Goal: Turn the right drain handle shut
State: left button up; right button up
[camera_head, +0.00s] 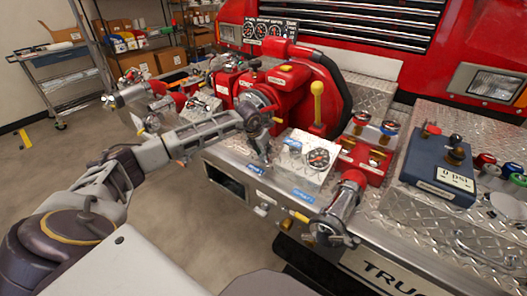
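My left arm reaches in from the left, and its gripper (264,143) is over the bumper, in front of the red pump (291,90). The gripper is small and dark here, and whether its fingers are open cannot be made out. No label marks the right drain handle clearly. The gripper is apart from both.
A gauge panel (318,147) stands just right of the gripper. A tall yellow lever (317,101) rises behind it. A blue psi box (440,165) sits on the diamond plate at the right. A cart (62,80) and shelves stand at the back left, with open floor before them.

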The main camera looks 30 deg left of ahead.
pick_arm(q)
grip_shut()
pick_arm(e)
jog(key=shift+w+r, duration=0.15)
jog(key=shift+w, duration=0.6)
